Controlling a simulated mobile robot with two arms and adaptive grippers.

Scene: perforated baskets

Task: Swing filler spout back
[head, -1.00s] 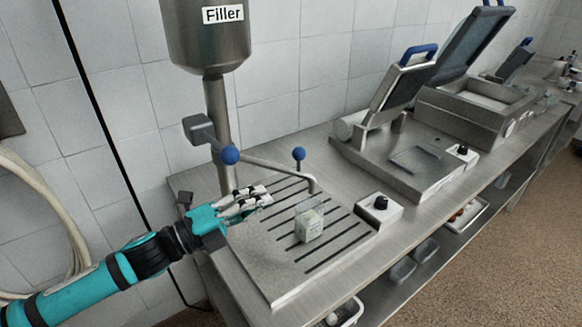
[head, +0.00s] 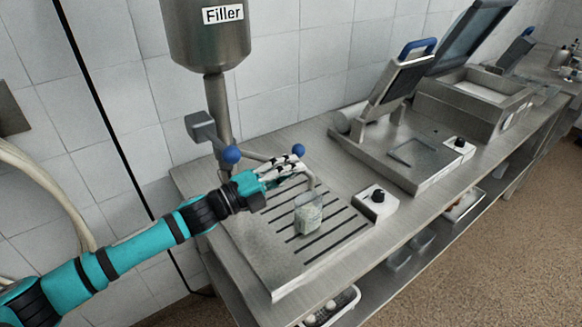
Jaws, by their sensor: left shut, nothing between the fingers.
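The filler (head: 210,48) is a steel hopper on a column at the back left, with a label. Its spout (head: 317,183) is a thin grey arm that reaches right from the column and bends down at its end, with a blue ball knob (head: 298,150) on top. A clear container (head: 308,216) with pale contents stands upright on the slotted plate near the spout's end. My left gripper (head: 297,166) is shut and empty. It lies at the spout arm just below the knob and hides part of the arm; I cannot tell whether they touch. My right gripper is out of view.
A second blue ball (head: 232,154) sits on a lever at the column. A control box with a black dial (head: 378,198) is right of the slotted drain plate (head: 268,262). A sealing machine (head: 400,152) with its lid raised stands farther right. The plate's front is clear.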

